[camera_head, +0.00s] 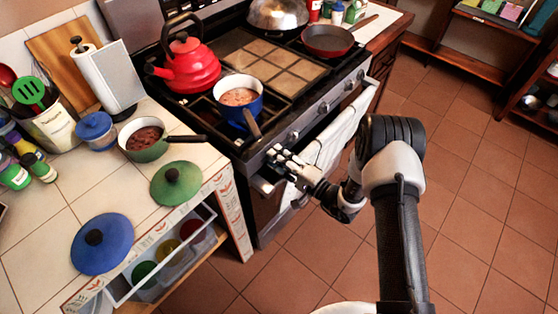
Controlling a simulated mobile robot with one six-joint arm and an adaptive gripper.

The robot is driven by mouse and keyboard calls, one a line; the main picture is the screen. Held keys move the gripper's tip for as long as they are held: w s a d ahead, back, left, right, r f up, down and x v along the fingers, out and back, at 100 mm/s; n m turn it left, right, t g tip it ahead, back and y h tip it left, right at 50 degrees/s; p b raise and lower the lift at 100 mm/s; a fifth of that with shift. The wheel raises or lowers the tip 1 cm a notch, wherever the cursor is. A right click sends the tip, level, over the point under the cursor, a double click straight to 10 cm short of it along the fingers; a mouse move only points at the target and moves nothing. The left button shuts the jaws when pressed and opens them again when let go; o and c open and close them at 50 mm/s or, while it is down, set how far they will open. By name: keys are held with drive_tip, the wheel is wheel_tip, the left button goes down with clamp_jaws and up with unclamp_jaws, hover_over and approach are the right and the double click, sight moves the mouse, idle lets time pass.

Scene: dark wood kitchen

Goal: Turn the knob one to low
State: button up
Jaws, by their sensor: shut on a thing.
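The stove (258,142) has a row of round silver knobs along its front panel. One knob (323,107) shows clearly right of my gripper, and others (349,84) sit farther along toward the back right. My gripper (274,153) is at the near left end of this panel, shut on a knob there. The fingers hide most of that knob, so its turn angle cannot be read. A blue pot (238,110) with food in it stands on the front left burner, its handle pointing toward the panel.
A white towel (335,140) hangs on the oven handle beside my gripper. A red kettle (190,68) and a red pan (328,41) stand on the stove. A green pot (146,150), a green lid (177,183) and a blue lid (103,244) are on the tiled counter at left. The floor at right is clear.

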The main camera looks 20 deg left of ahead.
drive_tip(key=shift+n, duration=0.3)
idle(0.4)
drive_tip(key=o, duration=1.1)
drive_tip(key=shift+c, duration=0.2)
